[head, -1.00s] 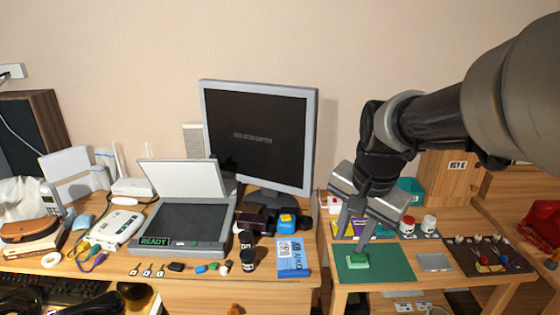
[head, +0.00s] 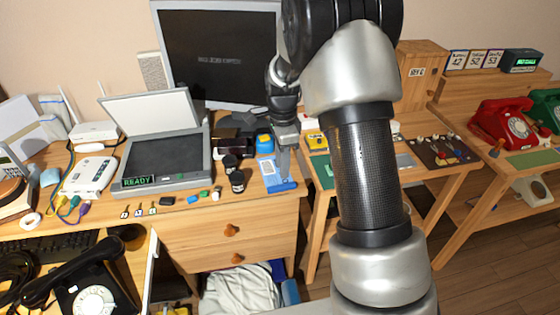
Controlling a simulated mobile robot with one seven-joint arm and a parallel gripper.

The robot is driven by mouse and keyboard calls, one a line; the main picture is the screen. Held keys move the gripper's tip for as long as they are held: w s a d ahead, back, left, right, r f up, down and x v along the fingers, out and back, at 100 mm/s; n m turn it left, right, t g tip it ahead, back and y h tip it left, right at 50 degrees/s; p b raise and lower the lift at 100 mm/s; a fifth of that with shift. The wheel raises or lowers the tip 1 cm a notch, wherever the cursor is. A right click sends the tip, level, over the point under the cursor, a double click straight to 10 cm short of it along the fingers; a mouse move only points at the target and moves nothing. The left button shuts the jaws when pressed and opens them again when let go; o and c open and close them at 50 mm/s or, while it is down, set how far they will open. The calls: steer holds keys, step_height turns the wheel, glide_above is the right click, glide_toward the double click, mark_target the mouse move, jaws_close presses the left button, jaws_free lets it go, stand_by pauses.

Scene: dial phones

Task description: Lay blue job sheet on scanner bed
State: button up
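The blue job sheet (head: 267,172) lies on the desk right of the scanner, with a darker blue strip along its near edge. The scanner (head: 205,165) has its pale lid (head: 150,112) raised, and its dark bed (head: 165,155) is bare. A green READY label shows on its front. My gripper (head: 285,172) points down over the right side of the sheet and partly covers it. The fingers are seen nearly edge-on, so their opening and any contact with the sheet cannot be made out.
Dark jars (head: 237,182) and small coloured items stand between scanner and sheet. A monitor (head: 215,55) stands behind. A black dial phone (head: 90,290) is at front left. A side table with a green mat (head: 322,172) is at right, partly behind my arm.

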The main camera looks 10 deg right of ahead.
mark_target(282, 186)
step_height(282, 186, down, 8)
steer(key=b, duration=0.4)
steer(key=shift+r, duration=0.15)
steer(key=shift+c, duration=0.6)
jaws_close()
steer(key=shift+r+p, duration=1.8)
steer(key=shift+r, duration=0.75)
